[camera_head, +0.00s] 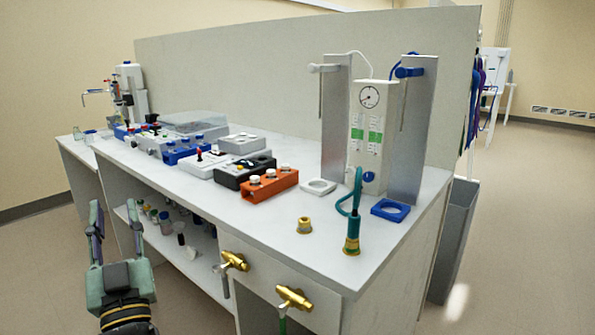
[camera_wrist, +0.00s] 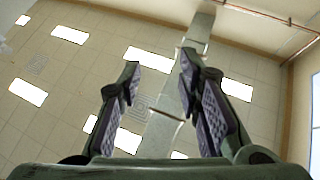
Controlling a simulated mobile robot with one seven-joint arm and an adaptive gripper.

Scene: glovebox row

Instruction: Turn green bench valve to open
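Two brass valves are fixed to the front panel of the white bench. The right valve (camera_head: 294,297) has a green piece below it, cut off by the bottom edge of the head view. The left valve (camera_head: 235,261) has a grey piece below it. My gripper (camera_head: 115,204) is at the lower left of the head view, pointing up, in front of the bench and well left of both valves. In the wrist view my gripper (camera_wrist: 160,62) has its fingers apart with nothing between them. The wrist view shows only ceiling and wall, no valve.
The bench top (camera_head: 275,220) carries an orange block (camera_head: 268,185), a dark block, a brass fitting (camera_head: 304,225) and a teal hose (camera_head: 354,205). A lower shelf (camera_head: 185,255) holds small bottles. A grey bin (camera_head: 455,240) stands at the right. Floor at the left is clear.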

